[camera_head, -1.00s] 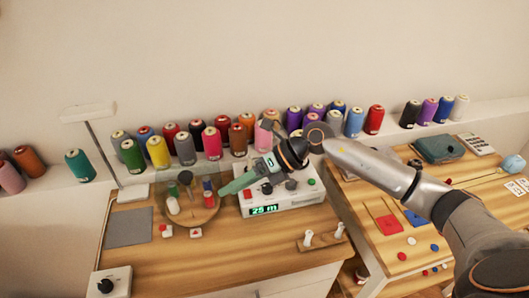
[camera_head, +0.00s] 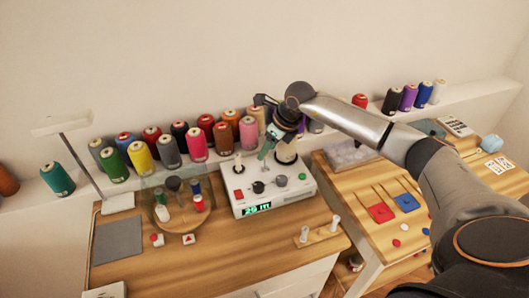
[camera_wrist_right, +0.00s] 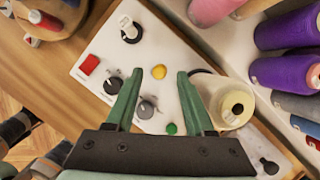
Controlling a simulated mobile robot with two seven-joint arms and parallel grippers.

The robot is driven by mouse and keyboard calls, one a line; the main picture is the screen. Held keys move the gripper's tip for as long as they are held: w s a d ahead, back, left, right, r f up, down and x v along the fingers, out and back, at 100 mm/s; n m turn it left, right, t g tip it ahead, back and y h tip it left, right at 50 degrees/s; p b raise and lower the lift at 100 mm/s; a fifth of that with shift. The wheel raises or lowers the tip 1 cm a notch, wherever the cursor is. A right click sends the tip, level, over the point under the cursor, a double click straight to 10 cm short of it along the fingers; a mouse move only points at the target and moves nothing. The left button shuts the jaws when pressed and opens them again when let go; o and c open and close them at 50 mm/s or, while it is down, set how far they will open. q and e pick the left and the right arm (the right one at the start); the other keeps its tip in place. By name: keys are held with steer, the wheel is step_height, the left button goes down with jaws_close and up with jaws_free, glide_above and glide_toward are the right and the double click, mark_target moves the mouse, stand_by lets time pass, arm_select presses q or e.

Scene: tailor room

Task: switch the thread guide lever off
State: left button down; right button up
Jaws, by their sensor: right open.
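The white winding machine (camera_head: 273,205) stands on the wooden desk, its green display reading about 29 m. Its top has a red rocker switch (camera_wrist_right: 89,65), dark knob-like controls with grey tops (camera_wrist_right: 113,82) (camera_wrist_right: 146,107), a yellow lamp (camera_wrist_right: 158,71) and a green button (camera_wrist_right: 171,129). I cannot tell for certain which control is the thread guide lever. My right gripper (camera_head: 265,154) is above the machine, pointing down; its green fingers (camera_wrist_right: 161,78) are open and empty, with the yellow lamp showing between them. My left gripper is not in view.
A pale thread cone (camera_wrist_right: 235,105) stands beside the right finger, and a white spool (camera_wrist_right: 128,28) sits on the machine. A round spool holder (camera_head: 178,222) is to the left. A small peg stand (camera_head: 318,236) is in front. Several thread cones line the shelf behind.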

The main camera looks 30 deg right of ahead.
steer(key=shift+x, duration=1.7)
